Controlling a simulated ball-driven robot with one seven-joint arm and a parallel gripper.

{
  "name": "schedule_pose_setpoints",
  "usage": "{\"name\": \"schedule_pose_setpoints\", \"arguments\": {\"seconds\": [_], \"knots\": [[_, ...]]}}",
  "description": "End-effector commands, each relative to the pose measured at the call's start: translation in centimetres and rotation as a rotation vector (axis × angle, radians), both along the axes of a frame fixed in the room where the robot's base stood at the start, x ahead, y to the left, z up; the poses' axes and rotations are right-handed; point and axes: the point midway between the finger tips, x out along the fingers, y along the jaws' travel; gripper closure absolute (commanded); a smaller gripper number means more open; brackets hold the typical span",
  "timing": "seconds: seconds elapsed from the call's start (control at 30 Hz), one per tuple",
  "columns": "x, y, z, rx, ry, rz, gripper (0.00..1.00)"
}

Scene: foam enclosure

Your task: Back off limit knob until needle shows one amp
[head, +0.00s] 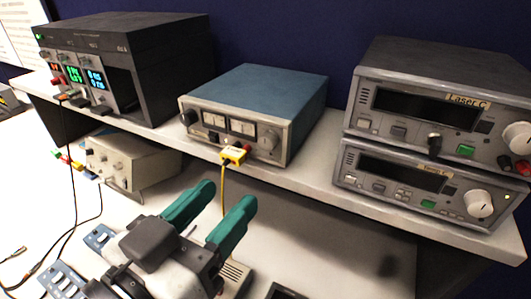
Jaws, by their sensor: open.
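A blue-topped power supply (255,95) stands on the shelf at the middle of the head view. Its front has two small white needle meters (228,125); the needles are too small to read. A round grey knob (269,139) sits right of the meters and a dark knob (189,117) sits to their left. I cannot tell from the labels which is the limit knob. My gripper (227,196) has green fingers, spread apart and empty. It appears below and in front of the supply, apart from the knobs.
A yellow plug (233,155) with a hanging cable juts from the supply's front, between gripper and panel. Two stacked grey instruments (430,130) stand right; a dark rack unit (130,60) stands left. A beige box (130,163) sits under the shelf (310,182). Small blue switch boxes lie lower left.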

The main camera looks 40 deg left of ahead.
Motion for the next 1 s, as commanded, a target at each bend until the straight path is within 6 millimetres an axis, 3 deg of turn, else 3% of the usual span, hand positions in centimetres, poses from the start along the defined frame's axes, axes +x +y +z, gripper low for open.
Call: {"name": "schedule_pose_setpoints", "arguments": {"seconds": [0.07, 0.17, 0.7, 1.0], "knots": [[-0.7, 0.5, 0.7, 0.013, -0.018, 0.009, 0.48], [-0.1, 0.7, 1.0, 0.017, -0.022, 0.009, 0.48], [8.4, 2.4, 1.0, 0.013, -0.019, 0.007, 0.48], [9.8, 2.7, 0.7, 0.014, -0.018, 0.009, 0.48]]}}
